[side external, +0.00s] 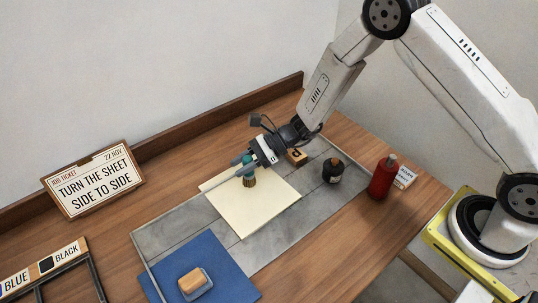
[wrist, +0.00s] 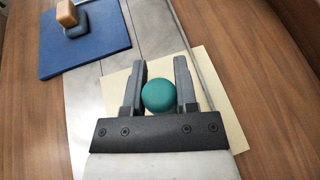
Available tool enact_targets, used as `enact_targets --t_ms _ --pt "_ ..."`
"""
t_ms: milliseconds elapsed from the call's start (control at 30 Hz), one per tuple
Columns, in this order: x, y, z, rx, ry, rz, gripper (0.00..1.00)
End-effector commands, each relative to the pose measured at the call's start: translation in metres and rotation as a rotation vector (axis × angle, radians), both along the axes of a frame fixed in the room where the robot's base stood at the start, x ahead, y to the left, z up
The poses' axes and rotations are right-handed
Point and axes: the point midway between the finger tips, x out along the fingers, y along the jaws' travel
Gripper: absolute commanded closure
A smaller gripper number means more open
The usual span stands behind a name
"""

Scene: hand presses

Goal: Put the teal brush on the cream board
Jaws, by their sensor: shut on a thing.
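The teal brush (side external: 248,181) has a round teal knob and a tan bristle end. It is upright over the cream board (side external: 270,208), bristles down. I cannot tell whether the bristles touch the board or hang just above it. My gripper (side external: 249,161) is shut on the knob, reaching in from the upper right. In the wrist view the teal knob of the brush (wrist: 158,97) sits between the two fingers of my gripper (wrist: 159,85), with the cream board (wrist: 212,82) behind it. The knob hides the bristles there.
A blue board (side external: 213,258) bears a tan block on a grey base (side external: 193,281). Right of the cream board stand a small wooden block (side external: 297,157), a dark jar (side external: 333,171) and a red bottle (side external: 382,178). A job-ticket sign (side external: 92,180) stands at the left.

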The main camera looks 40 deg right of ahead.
Motion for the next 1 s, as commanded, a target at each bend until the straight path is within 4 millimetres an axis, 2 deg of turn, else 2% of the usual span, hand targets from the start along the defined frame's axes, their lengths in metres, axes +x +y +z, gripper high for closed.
enact_targets --t_ms 167,500,967,1000 --pt "0.005 0.002 -0.007 0.000 0.000 0.001 1.00" --pt "0.005 0.002 -0.035 0.000 0.000 0.000 1.00" --pt "0.005 0.002 -0.039 0.000 0.000 0.000 1.00" --pt "0.005 0.002 -0.039 0.000 -0.001 0.000 0.51"
